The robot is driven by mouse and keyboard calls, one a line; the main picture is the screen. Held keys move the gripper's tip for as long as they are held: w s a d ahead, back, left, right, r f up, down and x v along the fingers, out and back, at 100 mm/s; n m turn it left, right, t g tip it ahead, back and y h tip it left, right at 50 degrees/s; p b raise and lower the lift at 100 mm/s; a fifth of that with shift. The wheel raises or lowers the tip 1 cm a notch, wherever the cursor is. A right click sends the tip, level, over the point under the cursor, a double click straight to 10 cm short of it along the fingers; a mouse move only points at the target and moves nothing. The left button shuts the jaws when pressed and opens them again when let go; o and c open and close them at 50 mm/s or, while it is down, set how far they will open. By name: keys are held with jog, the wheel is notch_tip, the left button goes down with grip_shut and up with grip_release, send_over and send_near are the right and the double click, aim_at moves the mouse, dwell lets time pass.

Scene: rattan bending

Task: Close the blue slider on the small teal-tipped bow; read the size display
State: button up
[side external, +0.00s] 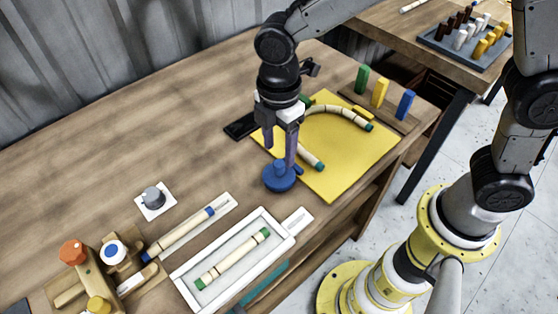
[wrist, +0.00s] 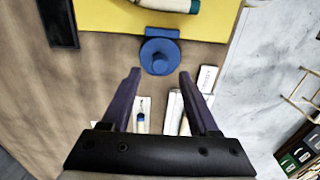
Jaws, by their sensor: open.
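The blue slider (side external: 279,178), with a round knob on top, stands at the near-left edge of the yellow board (side external: 345,178). In the wrist view the slider (wrist: 160,56) lies just ahead of my fingertips. My gripper (side external: 279,152) is open and empty, above or beside the slider; contact cannot be told. The small bow (side external: 338,110) is pale, curved, teal-tipped, and lies on the board, partly behind my gripper. One teal end (wrist: 187,6) shows at the wrist view's top. A dark flat box (side external: 240,127), perhaps the display, lies at the board's left; no reading is legible.
Blocks in green (side external: 363,79), yellow (side external: 380,92) and blue (side external: 405,104) stand behind the board. A white tray (side external: 180,275) with a straight teal-tipped stick is in front. A wooden fixture (side external: 92,272) stands front left. The table's left middle is clear.

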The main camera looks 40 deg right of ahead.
aim_at(279, 163)
jog(key=shift+f, duration=2.65)
grip_shut()
jog(key=shift+d, duration=2.45)
